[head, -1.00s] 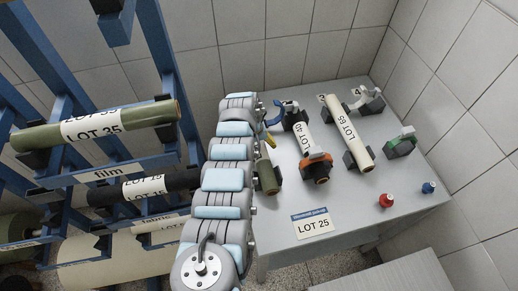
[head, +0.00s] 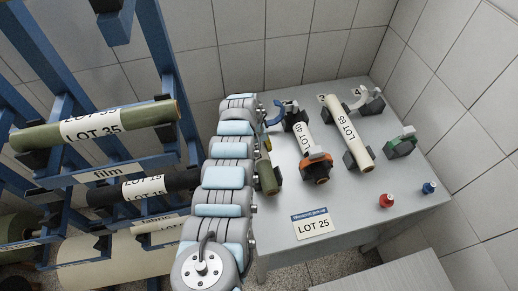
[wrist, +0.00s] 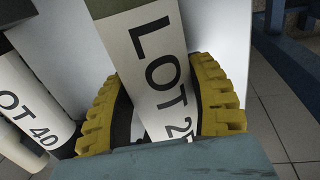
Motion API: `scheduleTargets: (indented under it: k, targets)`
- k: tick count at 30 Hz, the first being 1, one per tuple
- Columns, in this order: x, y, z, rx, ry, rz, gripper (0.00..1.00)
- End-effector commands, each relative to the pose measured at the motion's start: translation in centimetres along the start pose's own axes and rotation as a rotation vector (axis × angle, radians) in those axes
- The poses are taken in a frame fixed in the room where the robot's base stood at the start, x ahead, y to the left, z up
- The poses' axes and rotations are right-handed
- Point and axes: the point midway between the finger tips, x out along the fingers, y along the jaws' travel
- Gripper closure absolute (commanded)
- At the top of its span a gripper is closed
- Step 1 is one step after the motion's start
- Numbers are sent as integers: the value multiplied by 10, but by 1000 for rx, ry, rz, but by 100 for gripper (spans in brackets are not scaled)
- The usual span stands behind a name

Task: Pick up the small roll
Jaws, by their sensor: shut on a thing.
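The small roll (head: 266,178) lies on the grey table just right of my arm in the head view; its end is olive green. In the wrist view the roll (wrist: 150,45) has a white label reading LOT 2 and a partly hidden digit. My gripper (wrist: 158,78) has ribbed yellow fingers on both sides of the roll and is shut on it. In the head view only a bit of yellow finger (head: 267,144) shows beside my arm, which hides the rest.
The LOT 40 roll (head: 304,138) and LOT 65 roll (head: 346,132) lie in holders to the right. Red (head: 386,200) and blue (head: 428,187) knobs and a LOT 25 card (head: 312,224) sit near the front. A blue rack (head: 110,166) of rolls stands left.

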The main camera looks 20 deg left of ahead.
Motion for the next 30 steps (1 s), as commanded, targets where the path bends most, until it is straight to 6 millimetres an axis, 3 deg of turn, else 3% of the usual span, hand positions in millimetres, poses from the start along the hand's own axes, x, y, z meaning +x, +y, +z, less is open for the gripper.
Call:
scheduleTargets:
  k: [8, 14, 30]
  targets:
    - [-14, 2, -2, 1, 5, 1, 83]
    - [-35, 5, -2, -2, 7, 3, 83]
    - [-56, 6, 19, 1, 6, 2, 83]
